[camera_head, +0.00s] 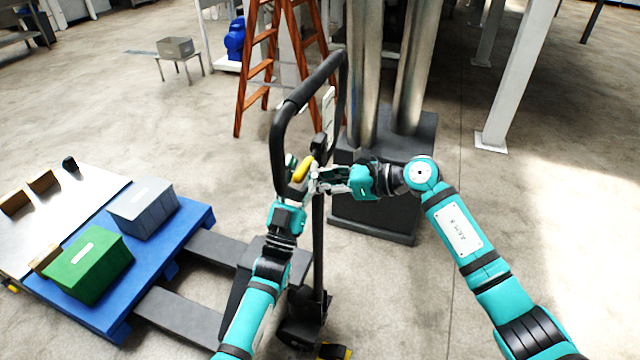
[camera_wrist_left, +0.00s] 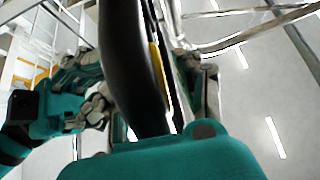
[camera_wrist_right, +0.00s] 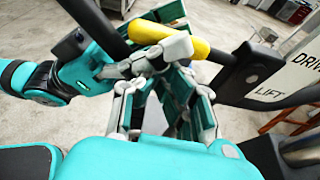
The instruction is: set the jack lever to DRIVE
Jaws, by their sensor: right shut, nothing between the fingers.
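The pallet jack's black loop handle (camera_head: 278,130) stands upright in the head view. Its yellow-tipped lever (camera_head: 302,169) is low in the loop and also shows in the right wrist view (camera_wrist_right: 175,38). A white plate (camera_wrist_right: 298,75) there reads DRIVE at the top and LIFT lower down; the lever's black arm passes near LIFT. My left gripper (camera_head: 289,186) has its fingers around the handle's tube (camera_wrist_left: 135,65) and appears shut on it. My right gripper (camera_head: 316,181) is shut and empty, its fingertips right beside the lever. Whether they touch it is unclear.
A blue pallet (camera_head: 190,235) with a green box (camera_head: 92,268) and a grey box (camera_head: 143,209) is at left. A dark machine base (camera_head: 372,215) with metal columns stands close behind my right gripper. An orange ladder (camera_head: 262,70) is behind the handle. Floor at right is open.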

